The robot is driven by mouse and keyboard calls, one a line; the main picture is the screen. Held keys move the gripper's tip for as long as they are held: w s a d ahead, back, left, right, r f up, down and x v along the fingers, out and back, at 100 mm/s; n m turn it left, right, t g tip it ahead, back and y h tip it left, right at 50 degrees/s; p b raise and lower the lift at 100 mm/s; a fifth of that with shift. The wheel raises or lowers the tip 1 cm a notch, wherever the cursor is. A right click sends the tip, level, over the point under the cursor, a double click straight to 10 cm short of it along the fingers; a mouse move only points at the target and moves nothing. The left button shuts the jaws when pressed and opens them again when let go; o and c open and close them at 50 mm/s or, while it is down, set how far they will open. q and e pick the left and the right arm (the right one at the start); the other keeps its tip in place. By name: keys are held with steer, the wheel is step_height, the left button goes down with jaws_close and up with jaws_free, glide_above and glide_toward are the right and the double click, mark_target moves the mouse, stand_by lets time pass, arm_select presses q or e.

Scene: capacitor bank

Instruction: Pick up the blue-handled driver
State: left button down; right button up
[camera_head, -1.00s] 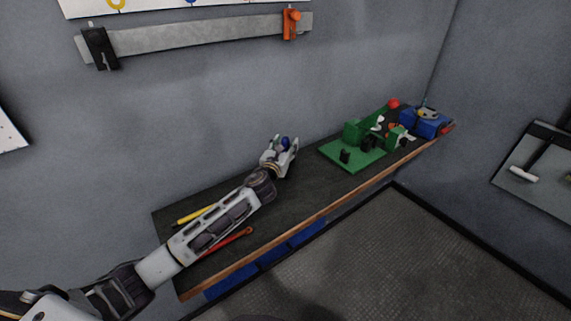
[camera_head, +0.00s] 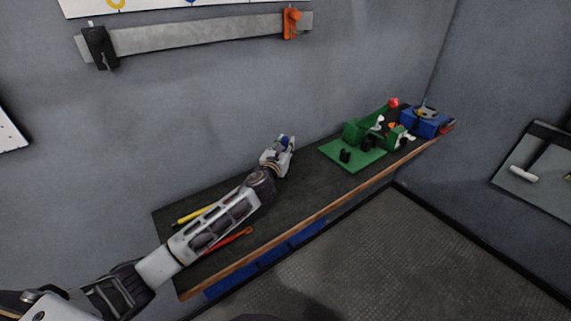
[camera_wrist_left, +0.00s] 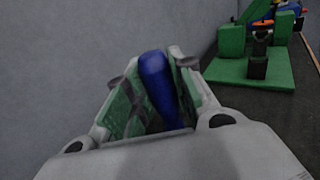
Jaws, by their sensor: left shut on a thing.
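The blue-handled driver (camera_wrist_left: 160,88) is between the fingers of my left gripper (camera_head: 284,143). In the left wrist view the blue handle stands tilted between the two fingers of the left gripper (camera_wrist_left: 155,90), which is shut on it. In the head view only a small bit of the blue handle (camera_head: 283,139) shows at the fingertips. The gripper is over the back part of the dark bench, near the wall. The driver's lower end is hidden by the gripper. My right gripper is not in view.
A yellow-handled tool (camera_head: 195,215) and a red tool (camera_head: 232,239) lie on the bench (camera_head: 310,198) beside my left arm. A green fixture (camera_head: 352,157) stands to the right of the gripper, with a blue box (camera_head: 425,125) beyond it. The wall is close behind.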

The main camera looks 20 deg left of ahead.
arm_select(q)
steer(key=shift+r, duration=0.1)
steer(key=shift+r+p, duration=0.45)
steer(key=shift+r, duration=4.5)
steer(key=shift+s+f, duration=0.1)
